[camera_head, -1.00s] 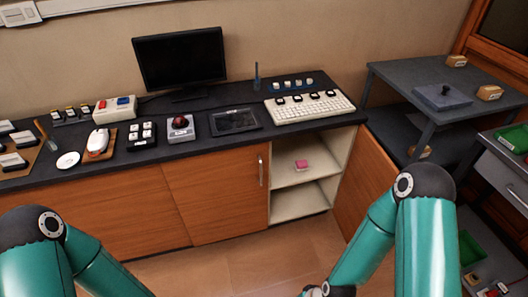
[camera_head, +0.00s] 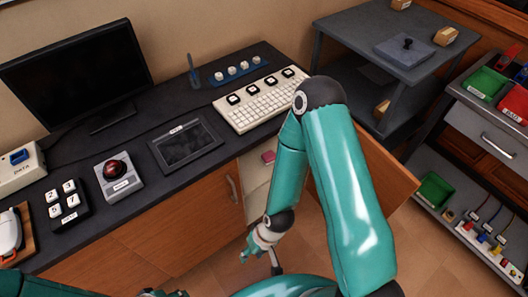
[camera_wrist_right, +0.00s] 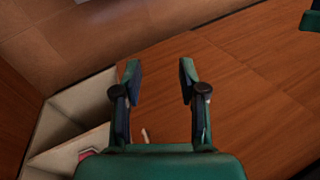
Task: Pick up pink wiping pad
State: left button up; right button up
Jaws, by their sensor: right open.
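The pink wiping pad (camera_head: 268,157) lies on a shelf in the open cream cabinet compartment (camera_head: 253,178), under the counter. My right arm hides part of that compartment. In the right wrist view, a bit of the pad (camera_wrist_right: 87,153) shows at lower left, beside my gripper's body. My right gripper (camera_head: 258,262) is below and in front of the compartment, apart from the pad. In the right wrist view its two fingers (camera_wrist_right: 160,68) are spread with nothing between them.
The dark counter (camera_head: 95,205) holds a keyboard (camera_head: 260,104), a tablet (camera_head: 186,146), a trackball box (camera_head: 118,178) and a monitor (camera_head: 80,75). A cabinet door (camera_head: 205,205) is left of the compartment. A grey table (camera_head: 350,25) and drawer unit (camera_head: 490,135) stand at right.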

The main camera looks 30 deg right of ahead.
pick_arm(q)
jog(key=shift+w+d, duration=0.2)
jog(key=shift+w, duration=0.15)
